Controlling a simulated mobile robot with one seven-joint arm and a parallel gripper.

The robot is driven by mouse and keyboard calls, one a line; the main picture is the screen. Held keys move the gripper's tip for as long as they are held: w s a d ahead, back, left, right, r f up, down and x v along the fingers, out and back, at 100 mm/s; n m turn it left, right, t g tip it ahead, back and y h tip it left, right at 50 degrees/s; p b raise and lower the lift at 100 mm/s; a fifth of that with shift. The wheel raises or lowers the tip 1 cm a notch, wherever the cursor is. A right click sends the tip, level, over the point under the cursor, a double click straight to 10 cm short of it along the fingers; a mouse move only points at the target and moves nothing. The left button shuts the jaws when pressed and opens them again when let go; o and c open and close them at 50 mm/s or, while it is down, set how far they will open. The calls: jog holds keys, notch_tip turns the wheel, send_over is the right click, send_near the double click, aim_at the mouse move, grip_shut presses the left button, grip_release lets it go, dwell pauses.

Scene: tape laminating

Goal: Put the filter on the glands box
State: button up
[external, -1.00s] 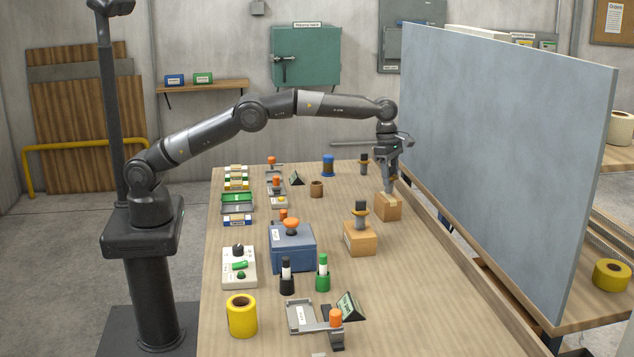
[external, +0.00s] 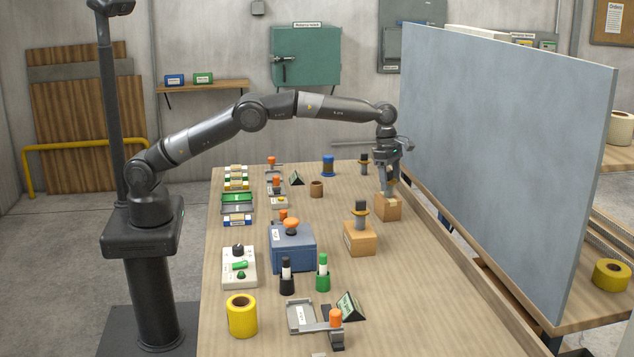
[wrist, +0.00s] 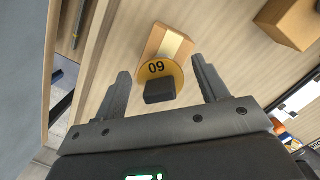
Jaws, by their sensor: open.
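My gripper (external: 389,192) is open above a small wooden box (external: 388,210) at the far right of the table. In the wrist view, a round gold disc marked 09 (wrist: 157,68) with a dark grip (wrist: 159,91) stands over that box, between my spread fingers (wrist: 163,85); no finger visibly touches it. Labels are too small to read, so I cannot tell which is the filter or the glands box.
A dark post with a gold ring (external: 364,163) and a blue spool (external: 328,166) stand at the back. A large grey panel (external: 500,150) rises along the right side. Black and green holders (external: 322,272) and yellow tape (external: 241,316) are in front.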

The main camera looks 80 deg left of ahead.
jog(key=s+a+r+m, duration=0.1)
jog(key=s+a+r, duration=0.15)
jog(key=r, duration=0.65)
jog(key=s+a+r+m, duration=0.2)
jog(key=a+r, duration=0.1)
jog(key=r, duration=0.7)
jog(key=s+a+r+m+t, duration=0.1)
jog(key=s+a+r+m, duration=0.35)
jog(key=s, duration=0.45)
jog(key=s+a+r+m+t, duration=0.1)
jog(key=s+a+r+m, duration=0.3)
jog(key=s, duration=0.6)
jog(key=s+f+m, duration=0.4)
jog(key=s+m, duration=0.1)
jog(key=s, duration=0.5)
jog(key=s+a+f+m+t, duration=0.1)
jog(key=s+f+m, duration=0.4)
jog(key=s, duration=0.5)
jog(key=s+a+f+m+t+y, duration=0.1)
jog(key=s+f+m, duration=0.4)
jog(key=s, duration=0.6)
